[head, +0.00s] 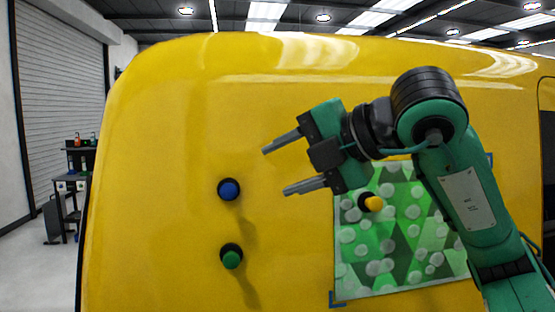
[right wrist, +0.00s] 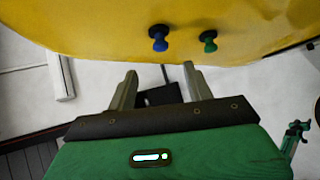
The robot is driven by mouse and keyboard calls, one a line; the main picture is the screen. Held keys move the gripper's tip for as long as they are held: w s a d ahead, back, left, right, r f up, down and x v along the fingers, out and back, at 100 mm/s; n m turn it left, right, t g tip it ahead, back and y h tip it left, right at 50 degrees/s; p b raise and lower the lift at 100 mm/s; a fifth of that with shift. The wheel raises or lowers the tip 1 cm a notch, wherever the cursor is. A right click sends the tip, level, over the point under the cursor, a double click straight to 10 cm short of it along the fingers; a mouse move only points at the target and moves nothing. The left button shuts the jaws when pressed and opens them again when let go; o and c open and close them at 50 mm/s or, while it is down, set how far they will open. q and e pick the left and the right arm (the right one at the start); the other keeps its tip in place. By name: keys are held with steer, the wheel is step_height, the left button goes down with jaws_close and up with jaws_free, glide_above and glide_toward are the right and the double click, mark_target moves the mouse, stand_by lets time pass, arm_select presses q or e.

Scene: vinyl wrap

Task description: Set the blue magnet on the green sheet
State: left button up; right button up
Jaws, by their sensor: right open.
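The blue magnet (head: 229,189) sits on the yellow vehicle panel, left of the green sheet. It also shows in the right wrist view (right wrist: 160,41), beyond the fingertips. The green patterned sheet (head: 405,262) lies against the panel at the right, partly hidden by my right arm. A yellow magnet (head: 373,203) sits on its upper left part. My right gripper (head: 276,171) is open and empty, up and to the right of the blue magnet and apart from it. It also shows in the right wrist view (right wrist: 160,75). My left gripper is not in view.
A green magnet (head: 231,257) sits on the panel below the blue one; it also shows in the right wrist view (right wrist: 208,44). The yellow panel (head: 160,150) is bare around them. A shelf cart (head: 72,185) stands far left.

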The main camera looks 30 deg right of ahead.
mark_target(233, 191)
steer(key=p+x, duration=0.3)
steer(key=x, duration=0.5)
steer(key=shift+w+a, duration=0.15)
steer(key=shift+w, duration=0.1)
steer(key=shift+p+x, duration=0.55)
steer(key=shift+x, duration=0.45)
steer(key=shift+w+a+f, duration=0.15)
steer(key=shift+w+f, duration=0.1)
steer(key=shift+w+a+f, duration=0.15)
steer(key=shift+w+f, duration=0.05)
steer(key=shift+w, duration=0.05)
steer(key=shift+w+a+f, duration=0.1)
steer(key=shift+w+f, duration=0.05)
steer(key=shift+w, duration=0.05)
steer(key=shift+s, duration=0.15)
steer(key=c, duration=0.7)
jaws_close()
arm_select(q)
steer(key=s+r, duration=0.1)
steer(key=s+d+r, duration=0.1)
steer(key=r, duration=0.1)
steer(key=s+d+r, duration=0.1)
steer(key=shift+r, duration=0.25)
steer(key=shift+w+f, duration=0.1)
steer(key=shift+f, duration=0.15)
arm_select(e)
steer(key=shift+s, duration=0.1)
